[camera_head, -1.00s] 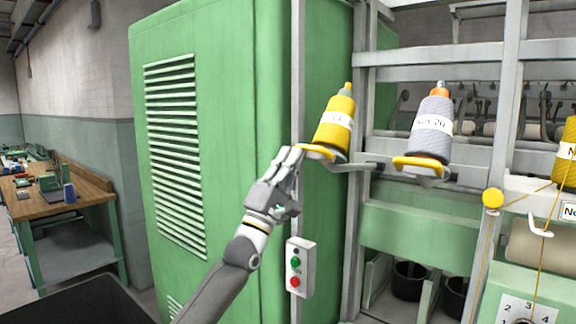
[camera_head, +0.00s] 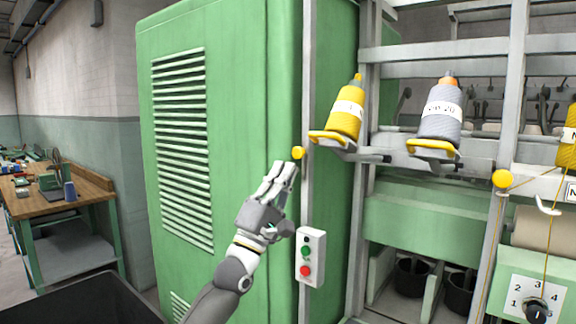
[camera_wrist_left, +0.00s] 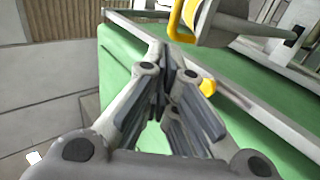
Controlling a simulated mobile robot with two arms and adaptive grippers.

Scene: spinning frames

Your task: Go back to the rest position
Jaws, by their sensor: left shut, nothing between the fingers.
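My left gripper (camera_head: 284,172) is shut and empty, in front of the green cabinet at the edge by the spinning frame. In the left wrist view its fingers (camera_wrist_left: 168,75) meet with nothing between them. A yellow bobbin (camera_head: 346,108) sits on a holder with a yellow rim (camera_head: 333,137), up and to the right of the fingers and apart from them. A grey bobbin (camera_head: 438,112) sits on the neighbouring holder to the right. My right gripper is not in view.
The green cabinet (camera_head: 230,60) stands close behind my left arm. A box with green and red buttons (camera_head: 311,257) is just right of the wrist. A yellow knob (camera_head: 297,153) is beside the fingertips. A workbench (camera_head: 60,200) stands far left.

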